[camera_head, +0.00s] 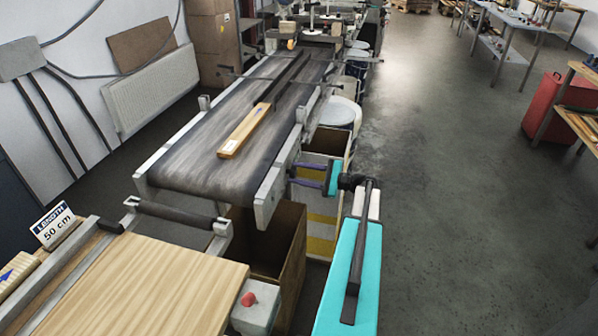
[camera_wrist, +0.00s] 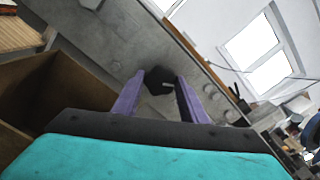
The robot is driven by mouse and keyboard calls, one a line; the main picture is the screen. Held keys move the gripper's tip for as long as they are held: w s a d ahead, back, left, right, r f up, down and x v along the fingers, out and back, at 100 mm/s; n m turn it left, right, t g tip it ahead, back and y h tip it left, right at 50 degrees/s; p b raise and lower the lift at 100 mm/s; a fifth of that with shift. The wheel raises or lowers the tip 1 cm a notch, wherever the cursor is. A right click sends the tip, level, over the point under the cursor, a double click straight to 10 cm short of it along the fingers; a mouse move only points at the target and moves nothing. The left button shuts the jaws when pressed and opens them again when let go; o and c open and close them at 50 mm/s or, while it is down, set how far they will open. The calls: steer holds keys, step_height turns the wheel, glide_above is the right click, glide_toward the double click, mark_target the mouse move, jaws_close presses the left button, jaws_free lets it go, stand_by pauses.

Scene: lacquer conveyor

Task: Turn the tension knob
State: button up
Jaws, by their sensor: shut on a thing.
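The tension knob (camera_wrist: 157,76) is a dark, many-sided knob with a small pale mark, seen in the wrist view between the tips of my two purple fingers. My gripper (camera_head: 294,174) reaches in from the right to the near right side of the conveyor (camera_head: 200,167) and is shut on the knob. In the head view the knob is too small and too covered by the fingers to make out clearly.
A wooden strip (camera_head: 236,141) lies on the belt. An open cardboard box (camera_head: 288,262) stands below the conveyor end. A wooden-topped table with a "LENGTH 50 cm" sign (camera_head: 55,226) is at the near left. The floor to the right is clear up to a red bin (camera_head: 556,108).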

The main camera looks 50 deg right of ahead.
steer(key=shift+f, duration=0.1)
stand_by(0.3)
steer(key=o, duration=1.1)
steer(key=shift+c, duration=0.2)
steer(key=shift+s, duration=0.1)
steer(key=b+v, duration=0.2)
steer(key=v, duration=1.1)
steer(key=shift+s+d, duration=0.2)
steer(key=shift+s, duration=0.15)
